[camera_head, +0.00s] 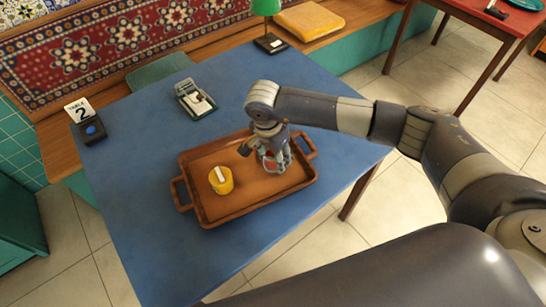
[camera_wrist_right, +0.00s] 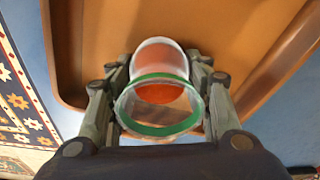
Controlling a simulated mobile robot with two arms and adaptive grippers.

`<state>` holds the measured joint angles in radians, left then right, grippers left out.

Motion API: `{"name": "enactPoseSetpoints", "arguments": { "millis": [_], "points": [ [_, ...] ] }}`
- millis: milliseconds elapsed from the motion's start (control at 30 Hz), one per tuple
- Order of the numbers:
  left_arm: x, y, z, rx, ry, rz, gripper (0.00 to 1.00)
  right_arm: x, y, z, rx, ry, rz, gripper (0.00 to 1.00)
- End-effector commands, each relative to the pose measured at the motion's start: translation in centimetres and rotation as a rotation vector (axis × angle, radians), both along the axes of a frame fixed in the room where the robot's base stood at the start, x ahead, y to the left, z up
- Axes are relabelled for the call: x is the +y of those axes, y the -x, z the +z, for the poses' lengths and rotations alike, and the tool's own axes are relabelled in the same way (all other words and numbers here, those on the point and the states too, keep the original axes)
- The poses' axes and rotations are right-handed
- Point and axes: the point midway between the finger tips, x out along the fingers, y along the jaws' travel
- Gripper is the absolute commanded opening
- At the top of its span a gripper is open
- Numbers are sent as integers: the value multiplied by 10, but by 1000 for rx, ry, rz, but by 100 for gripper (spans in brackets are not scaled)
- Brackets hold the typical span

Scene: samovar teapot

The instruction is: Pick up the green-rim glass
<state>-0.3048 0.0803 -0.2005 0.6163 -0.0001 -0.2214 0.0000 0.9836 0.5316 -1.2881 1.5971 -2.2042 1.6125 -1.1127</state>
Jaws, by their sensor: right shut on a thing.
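The green-rim glass (camera_wrist_right: 160,80) is clear, with a green band at its rim and something orange-red showing in it or through it. In the right wrist view it lies between the two fingers of my right gripper (camera_wrist_right: 160,103), which is shut on it. In the head view my right gripper (camera_head: 272,160) is over the right half of the brown tray (camera_head: 245,205), and the glass (camera_head: 267,163) is mostly hidden by the fingers. I cannot tell whether the glass touches the tray. My left gripper is not in view.
A yellow cup (camera_head: 221,181) with a white piece on top stands on the tray's left half. The table's left front is clear.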

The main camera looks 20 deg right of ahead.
Motion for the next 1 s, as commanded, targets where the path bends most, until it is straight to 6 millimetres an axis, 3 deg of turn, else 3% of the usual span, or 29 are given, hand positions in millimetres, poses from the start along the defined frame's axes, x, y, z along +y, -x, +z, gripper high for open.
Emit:
{"name": "enactPoseSetpoints", "arguments": {
  "millis": [367, 767, 1000],
  "points": [
    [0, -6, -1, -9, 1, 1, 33, 0, -1, 4, -2, -1, -1, 17],
    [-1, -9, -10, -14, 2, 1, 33, 0, -1, 33, -4, 0, 1, 17],
    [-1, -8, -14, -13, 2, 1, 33, -1, 26, 37, 0, 0, 2, 17]
  ]
}}
